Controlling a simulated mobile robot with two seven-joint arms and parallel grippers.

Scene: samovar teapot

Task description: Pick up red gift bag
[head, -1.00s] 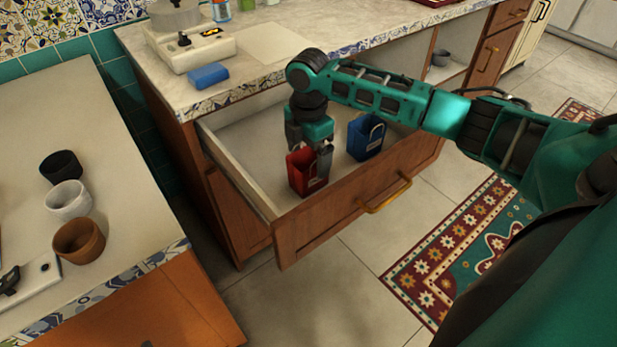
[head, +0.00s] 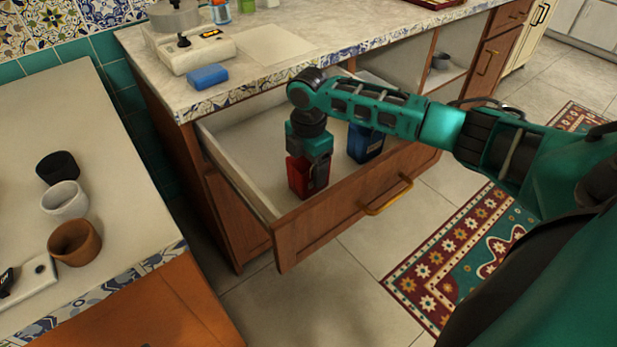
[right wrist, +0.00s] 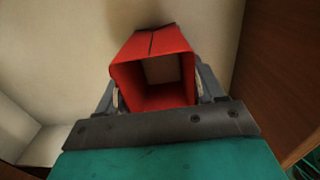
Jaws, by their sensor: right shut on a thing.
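The red gift bag (head: 308,176) stands in the open drawer (head: 240,143), near its front panel. My right gripper (head: 309,160) is over the bag from above and shut on it. In the right wrist view the open-topped red bag (right wrist: 155,62) sits between the two fingers (right wrist: 158,92), one finger along each side. The bag's upper part is hidden by the gripper in the head view. Whether the bag touches the drawer floor cannot be told. My left gripper is not in view.
A blue gift bag (head: 364,143) stands in the drawer just right of the red one, partly behind my right arm. The drawer front (head: 345,210) and countertop edge (head: 290,72) bound the space. Several cups, including a brown one (head: 75,243), are on the left counter.

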